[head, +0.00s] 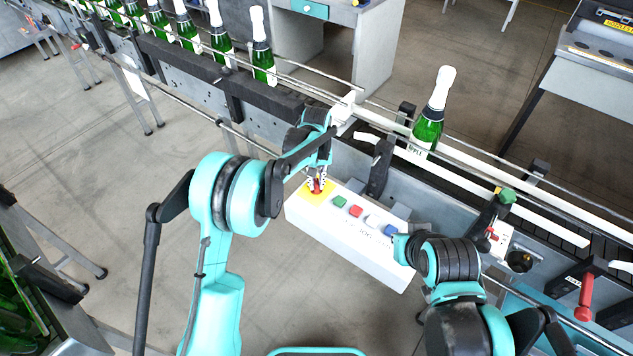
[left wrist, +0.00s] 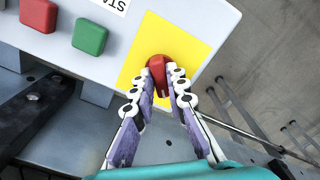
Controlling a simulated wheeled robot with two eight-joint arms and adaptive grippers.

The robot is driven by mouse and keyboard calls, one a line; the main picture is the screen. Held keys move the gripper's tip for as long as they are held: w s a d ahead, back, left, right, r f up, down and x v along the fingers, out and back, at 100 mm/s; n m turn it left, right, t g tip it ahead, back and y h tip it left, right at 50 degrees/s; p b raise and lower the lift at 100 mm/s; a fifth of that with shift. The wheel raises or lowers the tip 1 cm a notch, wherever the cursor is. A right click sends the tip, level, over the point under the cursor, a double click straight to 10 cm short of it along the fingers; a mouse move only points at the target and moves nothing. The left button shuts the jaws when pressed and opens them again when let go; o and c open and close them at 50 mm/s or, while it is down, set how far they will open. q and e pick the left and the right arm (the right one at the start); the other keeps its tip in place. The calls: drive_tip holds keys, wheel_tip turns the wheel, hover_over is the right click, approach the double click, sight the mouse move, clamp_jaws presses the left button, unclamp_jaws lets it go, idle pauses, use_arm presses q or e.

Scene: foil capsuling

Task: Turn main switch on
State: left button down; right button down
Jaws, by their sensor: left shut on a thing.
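The main switch is a red knob (left wrist: 157,66) on a yellow plate (left wrist: 196,45) at one end of a white control box (head: 345,246). My left gripper (head: 317,186) comes down over the yellow plate in the head view. In the left wrist view its two fingers (left wrist: 172,82) are shut on the red knob, one at each side. The fingers hide part of the knob. My right arm reaches in from the lower right, near the other end of the box, and its fingers do not show.
Green (head: 339,201), red (head: 355,211) and blue (head: 390,231) buttons sit along the box. A bottle (head: 428,125) stands on the conveyor behind it, with several more bottles at the upper left. A red-handled lever (head: 585,298) is at the right.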

sight(316, 183)
use_arm(q)
drive_tip(key=m, duration=0.4)
drive_tip(key=shift+m, duration=2)
drive_tip(key=c, duration=1.5)
unclamp_jaws()
drive_tip(key=shift+c, duration=0.2)
wheel_tip(316, 183, up, 12)
